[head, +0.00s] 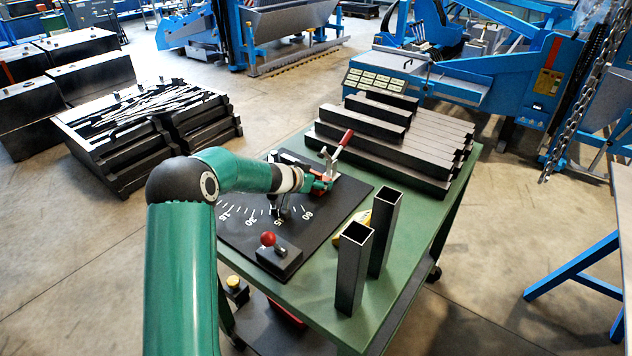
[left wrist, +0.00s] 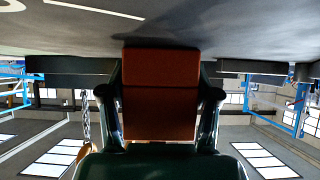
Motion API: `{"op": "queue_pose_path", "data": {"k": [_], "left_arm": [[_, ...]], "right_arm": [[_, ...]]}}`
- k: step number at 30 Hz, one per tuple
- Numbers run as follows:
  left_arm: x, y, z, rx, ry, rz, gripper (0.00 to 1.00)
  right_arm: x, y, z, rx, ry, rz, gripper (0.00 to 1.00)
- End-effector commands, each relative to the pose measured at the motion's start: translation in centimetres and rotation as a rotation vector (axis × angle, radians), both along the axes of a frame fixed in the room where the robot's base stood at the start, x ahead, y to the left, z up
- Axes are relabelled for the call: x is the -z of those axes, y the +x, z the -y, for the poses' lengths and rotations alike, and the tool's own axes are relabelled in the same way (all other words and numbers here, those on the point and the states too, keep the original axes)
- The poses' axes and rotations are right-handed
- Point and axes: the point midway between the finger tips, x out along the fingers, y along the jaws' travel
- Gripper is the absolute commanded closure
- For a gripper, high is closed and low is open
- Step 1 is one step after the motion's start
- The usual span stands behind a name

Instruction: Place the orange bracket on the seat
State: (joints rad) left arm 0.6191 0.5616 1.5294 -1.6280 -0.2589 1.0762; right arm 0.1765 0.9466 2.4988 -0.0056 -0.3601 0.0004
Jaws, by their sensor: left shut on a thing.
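My left gripper (head: 318,184) reaches over the black plate with white scale marks (head: 240,234), near its far right side. In the left wrist view its two dark fingers (left wrist: 160,82) stand on either side of the orange bracket (left wrist: 160,112) and are shut on it. The bracket looks like a reddish-orange block there, its far end close to the dark plate surface. I cannot tell if it touches the plate. In the head view the bracket is mostly hidden by the gripper. I cannot clearly make out the seat. My right gripper is not in view.
A clamp with a red handle (head: 346,138) stands just beyond the gripper. A red-knobbed block (head: 280,258) sits at the plate's near edge. Two upright square tubes (head: 353,270) stand on the green table (head: 408,262). Dark bars (head: 420,150) are stacked at the back.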

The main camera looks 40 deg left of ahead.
Motion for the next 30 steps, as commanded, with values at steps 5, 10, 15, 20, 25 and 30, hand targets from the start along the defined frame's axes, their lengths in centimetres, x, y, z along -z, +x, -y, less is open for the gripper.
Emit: {"op": "queue_pose_path", "data": {"k": [5, 10, 15, 20, 25, 30], "left_arm": [[0.8, 0.0, 0.0, 0.001, -0.003, -0.003, 0.96], [1.5, -0.1, 0.1, 0.001, -0.005, -0.008, 0.96], [1.9, -0.3, 0.1, -0.001, -0.008, -0.013, 0.21], [1.9, -0.3, 0.0, -0.002, -0.008, -0.014, 0.12], [2.0, -0.4, -0.1, -0.005, -0.008, -0.015, 0.12], [1.2, -0.4, -0.1, -0.006, -0.006, -0.014, 0.12]], "right_arm": [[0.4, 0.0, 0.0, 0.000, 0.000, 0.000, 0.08], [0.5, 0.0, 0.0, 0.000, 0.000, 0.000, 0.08], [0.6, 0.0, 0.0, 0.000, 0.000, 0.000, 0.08], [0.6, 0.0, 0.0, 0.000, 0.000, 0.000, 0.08], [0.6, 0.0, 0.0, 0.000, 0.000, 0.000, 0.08], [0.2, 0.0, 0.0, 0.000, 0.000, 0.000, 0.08]]}}
